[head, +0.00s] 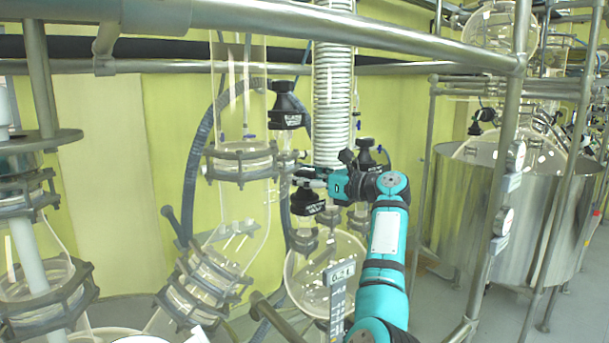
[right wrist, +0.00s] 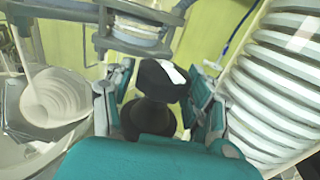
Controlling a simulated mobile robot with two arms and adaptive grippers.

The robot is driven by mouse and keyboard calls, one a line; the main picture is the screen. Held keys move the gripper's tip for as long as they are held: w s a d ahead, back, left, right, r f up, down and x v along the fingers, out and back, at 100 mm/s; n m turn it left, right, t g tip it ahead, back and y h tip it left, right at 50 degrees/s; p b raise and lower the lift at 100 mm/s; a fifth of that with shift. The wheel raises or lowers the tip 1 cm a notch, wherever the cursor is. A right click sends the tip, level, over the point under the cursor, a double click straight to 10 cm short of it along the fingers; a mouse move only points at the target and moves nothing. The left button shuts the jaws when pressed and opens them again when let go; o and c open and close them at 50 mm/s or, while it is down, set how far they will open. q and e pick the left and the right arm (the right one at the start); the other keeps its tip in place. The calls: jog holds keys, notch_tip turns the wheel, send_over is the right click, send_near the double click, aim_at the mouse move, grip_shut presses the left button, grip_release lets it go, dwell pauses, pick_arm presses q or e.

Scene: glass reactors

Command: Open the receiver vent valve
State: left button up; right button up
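A black valve (head: 307,204) with a dark body and pale lettering sits above the round glass receiver flask (head: 322,268) in the head view. My right gripper (head: 308,179) reaches in from the right at the top of this valve, partly covering it. In the right wrist view a black valve knob (right wrist: 160,84) on a dark stem stands between the two fingers of my right gripper (right wrist: 160,90). The fingers are spread on both sides of the knob, with a narrow gap visible at the left. Contact at the right is unclear. My left gripper is not in view.
A coiled white condenser (head: 333,90) rises just behind my right gripper. Another black valve (head: 287,110) is up and left, and one more (head: 370,155) is to the right. A metal frame rail (head: 350,31) crosses above. A steel vessel (head: 470,205) stands at right.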

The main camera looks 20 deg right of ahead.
jog(key=shift+o, duration=0.4)
jog(key=shift+d+r, duration=0.15)
jog(key=shift+r, duration=0.15)
